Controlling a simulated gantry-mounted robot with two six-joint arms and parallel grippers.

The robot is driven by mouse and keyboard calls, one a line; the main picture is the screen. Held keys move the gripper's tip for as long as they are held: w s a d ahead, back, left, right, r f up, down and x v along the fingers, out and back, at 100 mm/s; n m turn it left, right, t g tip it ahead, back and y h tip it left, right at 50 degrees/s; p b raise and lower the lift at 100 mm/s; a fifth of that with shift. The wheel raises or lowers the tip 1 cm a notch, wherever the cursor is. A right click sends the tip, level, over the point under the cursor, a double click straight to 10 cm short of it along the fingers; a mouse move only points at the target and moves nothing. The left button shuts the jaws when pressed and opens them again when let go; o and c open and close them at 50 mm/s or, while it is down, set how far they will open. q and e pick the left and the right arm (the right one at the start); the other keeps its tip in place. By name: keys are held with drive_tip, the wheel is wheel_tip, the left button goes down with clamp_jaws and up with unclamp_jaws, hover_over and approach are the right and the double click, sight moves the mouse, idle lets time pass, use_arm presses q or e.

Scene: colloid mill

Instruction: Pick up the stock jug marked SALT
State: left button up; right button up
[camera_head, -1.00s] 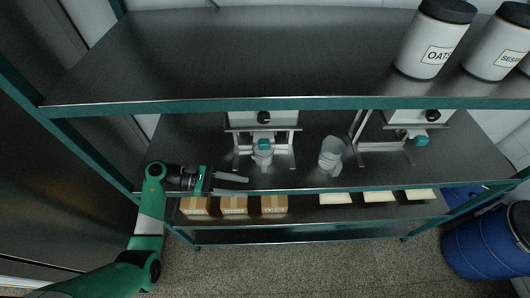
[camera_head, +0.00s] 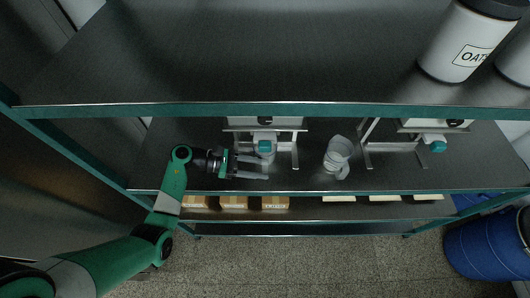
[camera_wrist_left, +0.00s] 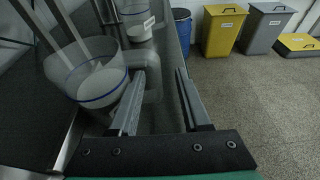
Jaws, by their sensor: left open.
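A clear jug with a blue band (camera_wrist_left: 98,82) stands close on the left in the left wrist view, its handle (camera_wrist_left: 152,72) pointing toward my fingers. In the head view this jug (camera_head: 266,157) is under the left mill, partly hidden by my gripper. My left gripper (camera_head: 265,168) is open and reaches right, at the jug's front. In the left wrist view its fingers (camera_wrist_left: 160,75) are apart, with the handle at the left finger; whether it lies between them is unclear. A second jug (camera_head: 337,153) stands further right. I cannot read SALT on either. My right gripper is not seen.
The upper shelf (camera_head: 240,60) overhangs the middle shelf and carries a tub marked OATS (camera_head: 465,45). A second mill (camera_head: 432,145) stands right. Boxes (camera_head: 234,202) lie on the lower shelf. A blue drum (camera_head: 485,248) stands at the right.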

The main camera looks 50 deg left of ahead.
use_arm(q)
drive_tip(key=x, duration=0.5)
clamp_jaws()
drive_tip(key=shift+r, duration=0.1)
idle(1.2)
